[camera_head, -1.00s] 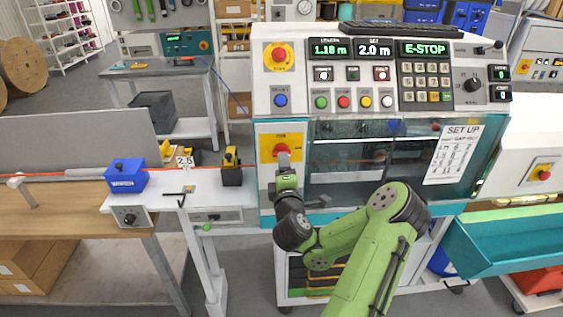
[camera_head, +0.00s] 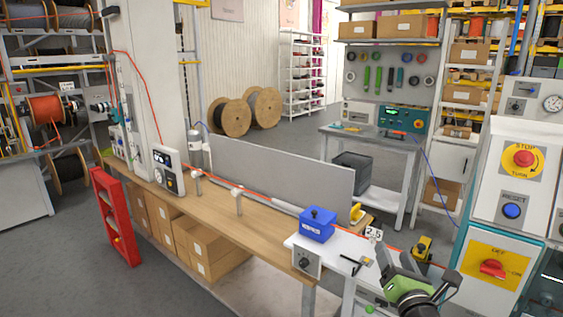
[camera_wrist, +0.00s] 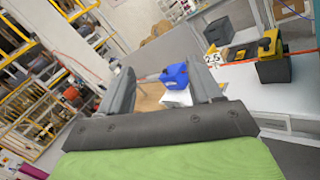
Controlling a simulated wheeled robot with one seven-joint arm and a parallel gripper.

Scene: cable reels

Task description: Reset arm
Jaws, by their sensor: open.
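My green arm with my gripper (camera_head: 395,272) shows at the lower right of the head view, in front of the white work table. In the wrist view, the two grey fingers of my gripper (camera_wrist: 168,82) stand well apart with nothing between them. Beyond the fingers are a blue box-shaped device (camera_wrist: 175,76) and a wooden bench top. The same blue device (camera_head: 317,224) sits on the white table in the head view. The machine's red rotary switch (camera_head: 492,269) on a yellow plate is to the right of my gripper, apart from it.
A long wooden bench (camera_head: 215,225) with a grey panel (camera_head: 280,172) runs leftward, with cardboard boxes (camera_head: 205,250) beneath. The white machine cabinet (camera_head: 530,165) stands close on the right. A red frame (camera_head: 115,215) stands at left. Grey floor is open at lower left and behind the bench.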

